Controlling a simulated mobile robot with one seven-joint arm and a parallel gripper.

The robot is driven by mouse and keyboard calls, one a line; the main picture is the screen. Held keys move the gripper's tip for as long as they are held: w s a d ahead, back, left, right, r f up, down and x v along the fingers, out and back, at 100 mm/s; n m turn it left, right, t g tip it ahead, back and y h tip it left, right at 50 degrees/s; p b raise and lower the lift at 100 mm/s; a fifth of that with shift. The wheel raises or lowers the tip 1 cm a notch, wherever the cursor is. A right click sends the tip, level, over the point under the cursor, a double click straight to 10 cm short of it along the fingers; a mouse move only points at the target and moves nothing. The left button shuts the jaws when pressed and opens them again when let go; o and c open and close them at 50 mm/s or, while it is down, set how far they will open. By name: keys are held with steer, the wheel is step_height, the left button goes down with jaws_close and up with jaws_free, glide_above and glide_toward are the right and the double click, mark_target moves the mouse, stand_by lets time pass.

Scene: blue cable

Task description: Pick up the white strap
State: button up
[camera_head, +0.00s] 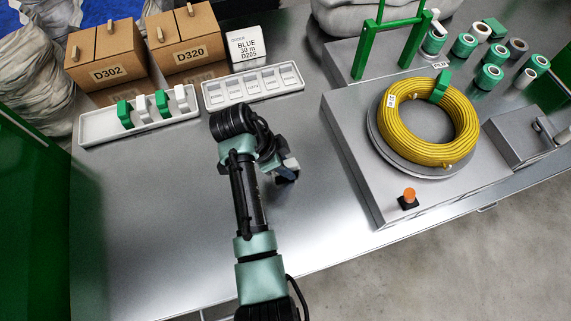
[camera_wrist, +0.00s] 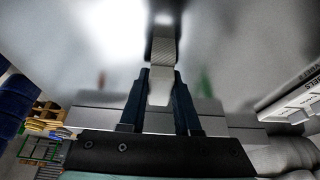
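Two white straps, one nearer the middle (camera_head: 143,108) and one at the right (camera_head: 181,98), stand upright in the left white tray. They alternate with two green straps (camera_head: 124,114). My gripper (camera_head: 287,175) is over the bare table, right of and apart from this tray. In the wrist view my gripper (camera_wrist: 161,88) shows dark blue fingers close together. A pale patch and a ribbed grey strip show between and beyond them.
Boxes D302 (camera_head: 108,70) and D320 (camera_head: 188,52) stand at the back. A yellow cable coil (camera_head: 398,134) sits on a raised grey unit at right. The table's left front is clear.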

jaws_close()
steer(key=shift+r, duration=0.1)
